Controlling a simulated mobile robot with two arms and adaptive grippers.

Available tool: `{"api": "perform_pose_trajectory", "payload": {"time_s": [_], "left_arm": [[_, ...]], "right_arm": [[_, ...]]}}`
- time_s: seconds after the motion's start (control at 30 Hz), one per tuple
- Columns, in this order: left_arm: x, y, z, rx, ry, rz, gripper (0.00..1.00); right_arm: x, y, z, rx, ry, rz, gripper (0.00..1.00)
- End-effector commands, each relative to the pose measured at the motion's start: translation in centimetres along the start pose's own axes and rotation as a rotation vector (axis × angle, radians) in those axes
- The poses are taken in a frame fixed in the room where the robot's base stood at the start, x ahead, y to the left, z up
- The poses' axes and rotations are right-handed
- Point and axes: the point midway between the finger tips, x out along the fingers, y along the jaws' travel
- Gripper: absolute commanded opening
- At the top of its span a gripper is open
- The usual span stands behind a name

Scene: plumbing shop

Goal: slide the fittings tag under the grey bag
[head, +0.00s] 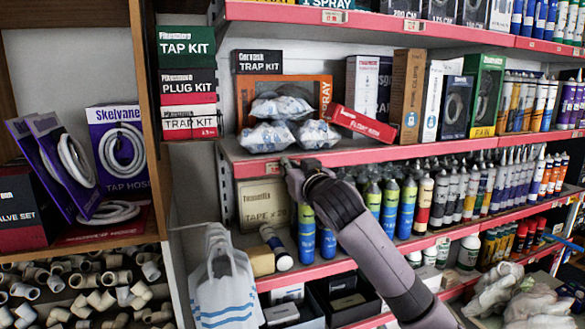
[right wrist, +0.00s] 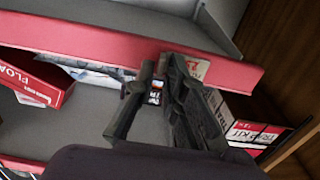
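My right gripper (head: 289,163) is at the red front lip of the middle shelf, just below a pile of three small grey-white bags (head: 268,136) with bluish marks. I cannot tell which is the grey bag. In the right wrist view my right gripper (right wrist: 160,63) has its two fingers close together, with a narrow gap. A small dark piece with white print (right wrist: 155,93) shows in that gap. I cannot tell whether it is the fittings tag or whether the fingers hold it. A pale label with red print (right wrist: 197,68) is partly behind one finger. My left gripper is out of view.
A red box (head: 362,124) lies tilted right of the bags, and an orange-brown box (head: 318,88) stands behind them. Trap kit boxes (head: 190,122) stand left. A striped carrier bag (head: 225,285) hangs lower left.

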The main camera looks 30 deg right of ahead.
Motion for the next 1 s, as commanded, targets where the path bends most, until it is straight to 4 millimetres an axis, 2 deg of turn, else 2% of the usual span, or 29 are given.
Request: {"api": "perform_pose_trajectory", "payload": {"time_s": [0.17, 0.47, 0.57, 0.67, 1.0], "left_arm": [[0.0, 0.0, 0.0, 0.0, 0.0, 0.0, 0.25], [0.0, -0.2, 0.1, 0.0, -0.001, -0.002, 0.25], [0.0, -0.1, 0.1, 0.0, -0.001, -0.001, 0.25], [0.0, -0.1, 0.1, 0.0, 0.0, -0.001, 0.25], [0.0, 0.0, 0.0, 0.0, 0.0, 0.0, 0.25]], "right_arm": [[0.0, 0.0, -0.1, 0.001, 0.001, 0.0, 0.25], [-0.1, 0.1, -0.1, 0.001, 0.002, 0.0, 0.25], [-0.7, 0.0, -0.1, 0.001, 0.004, -0.001, 0.25], [-2.0, 0.1, -0.1, 0.0, 0.003, -0.001, 0.25], [-8.8, 0.0, 0.0, 0.0, 0.002, 0.0, 0.25]]}}
